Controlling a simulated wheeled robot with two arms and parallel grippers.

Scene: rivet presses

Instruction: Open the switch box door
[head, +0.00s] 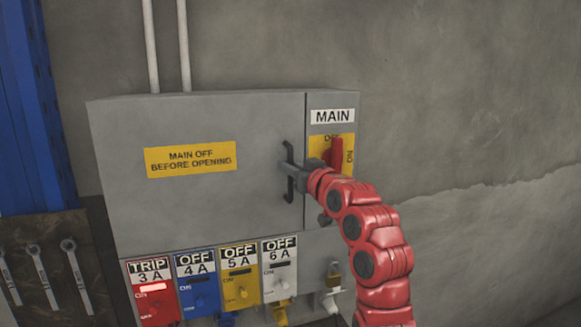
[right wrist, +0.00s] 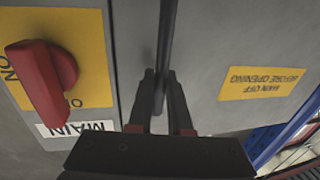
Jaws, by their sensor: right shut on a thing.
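The grey switch box door (head: 215,115) looks closed, flush beside the narrow MAIN panel. It bears a yellow label reading "MAIN OFF BEFORE OPENING" (head: 190,159). A dark upright bar handle (head: 289,187) sits at the door's right edge. My right gripper (head: 291,170) is shut on this handle around its middle. In the right wrist view the two fingers (right wrist: 162,90) stand on either side of the handle (right wrist: 165,45). The red MAIN switch lever (head: 336,152) stands upright, its top near the partly covered OFF mark. My left gripper is not in view.
Below the door are several breaker switches: a red one marked TRIP (head: 151,290), then blue, yellow and white ones marked OFF. Wrenches (head: 40,275) hang at lower left by a blue post (head: 35,100). Bare wall lies right.

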